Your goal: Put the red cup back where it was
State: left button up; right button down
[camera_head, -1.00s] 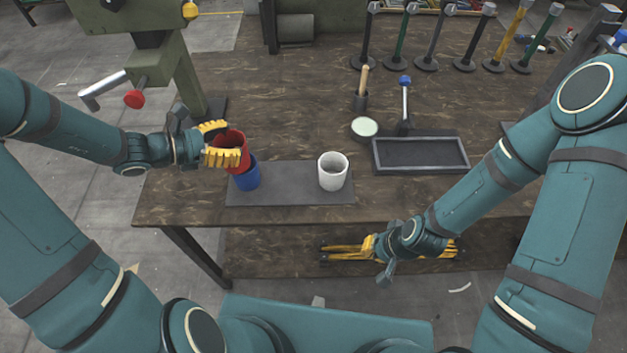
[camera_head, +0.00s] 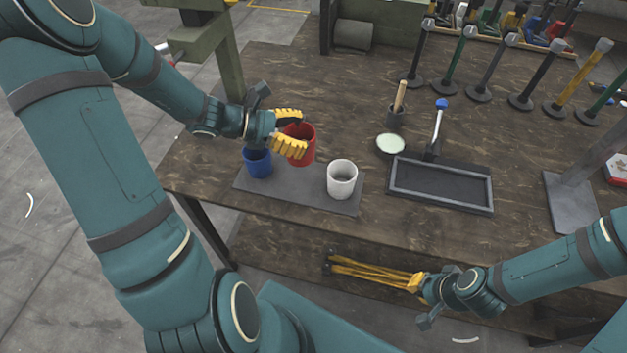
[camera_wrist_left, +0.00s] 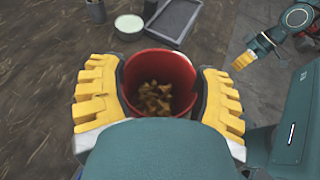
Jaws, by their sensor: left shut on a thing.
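My left gripper (camera_head: 288,132) is shut on the red cup (camera_head: 304,150), its yellow fingers on either side near the rim. The cup is upright, between the blue cup (camera_head: 257,164) and the white cup (camera_head: 341,182), over the back edge of the dark mat (camera_head: 300,196). Its height above the mat is hard to tell. In the left wrist view the red cup (camera_wrist_left: 150,65) is gripped on two sides and has brownish pieces inside. My right gripper (camera_head: 372,273) is low at the table's front; its finger opening is unclear.
A dark tray (camera_head: 440,202), a pale round tin (camera_head: 390,145) and a holder with a wooden handle (camera_head: 396,115) lie to the right. Several hammers (camera_head: 490,65) stand at the back. A green press (camera_head: 225,60) is behind the left arm. Bare tabletop lies behind the cups.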

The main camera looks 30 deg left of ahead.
pick_arm(q)
notch_tip(320, 180, down, 10)
jog(key=b, duration=0.3)
dwell(0.3)
jog(key=shift+f, duration=0.1)
jog(key=o, duration=1.2)
jog(key=shift+r, duration=0.2)
jog(key=p+v, duration=0.2)
jog(key=v, duration=1)
jog(key=shift+f+p, duration=0.1)
jog(key=shift+p, duration=0.2)
